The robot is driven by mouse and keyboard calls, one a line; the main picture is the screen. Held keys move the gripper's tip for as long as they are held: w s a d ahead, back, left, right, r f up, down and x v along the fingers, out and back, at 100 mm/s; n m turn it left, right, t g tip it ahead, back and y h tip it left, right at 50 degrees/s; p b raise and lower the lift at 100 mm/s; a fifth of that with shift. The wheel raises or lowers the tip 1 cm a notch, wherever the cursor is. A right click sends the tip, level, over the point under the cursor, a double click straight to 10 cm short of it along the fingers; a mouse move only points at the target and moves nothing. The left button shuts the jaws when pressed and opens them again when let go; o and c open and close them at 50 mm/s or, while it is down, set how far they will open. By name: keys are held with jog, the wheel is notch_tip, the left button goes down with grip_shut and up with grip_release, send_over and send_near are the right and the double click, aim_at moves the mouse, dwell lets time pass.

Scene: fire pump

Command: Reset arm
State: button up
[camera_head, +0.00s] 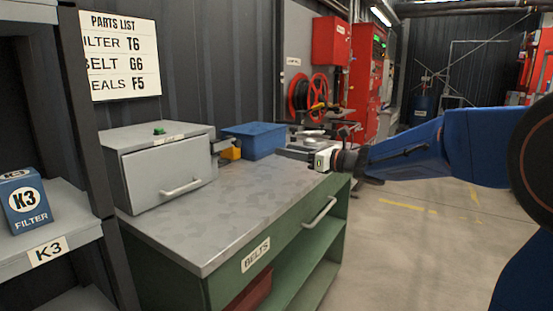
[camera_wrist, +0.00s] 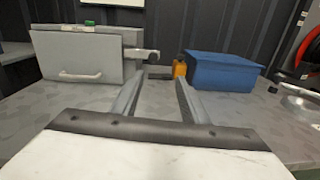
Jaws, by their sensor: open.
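My blue arm (camera_head: 415,148) reaches in from the right in the head view. Its end, my gripper, is over the right end of the metal bench top (camera_head: 225,208). In the wrist view my gripper (camera_wrist: 158,85) shows two grey fingers apart with nothing between them. The fingers point toward the back of the bench, between a grey box and a blue bin. In the head view the fingers are too small to make out clearly.
The grey box (camera_head: 160,172) with a handle stands at the bench's left. The blue bin (camera_head: 254,140) and a small orange item (camera_wrist: 180,69) are at the back. A shelf with a K3 filter box (camera_head: 25,203) is far left. Open floor (camera_head: 410,240) lies right of the bench.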

jog(key=s+d+r+m+t+h, duration=0.1)
jog(key=s+d+m+t+h, duration=0.3)
jog(key=d+m+h, duration=0.75)
jog(key=s+d+f+m+g+h, duration=0.1)
jog(key=s+d+f+m+h, duration=0.15)
jog(key=s+d+m, duration=0.4)
jog(key=s+d+f+m+g+h, duration=0.1)
jog(key=s+f+m, duration=0.25)
jog(key=m, duration=0.65)
jog(key=s+f+m+g, duration=0.3)
jog(key=s+f+m, duration=0.2)
jog(key=s, duration=0.4)
jog(key=s+a+f+m+g, duration=0.1)
jog(key=s+f+m+g, duration=0.2)
jog(key=s+f+m, duration=0.3)
jog(key=s+a+f+m+g+y, duration=0.1)
jog(key=s+f+m, duration=0.5)
jog(key=s, duration=0.8)
notch_tip(320, 180, down, 2)
jog(key=shift+s+f+g, duration=0.15)
jog(key=shift+s+g, duration=0.1)
jog(key=shift+g, duration=0.65)
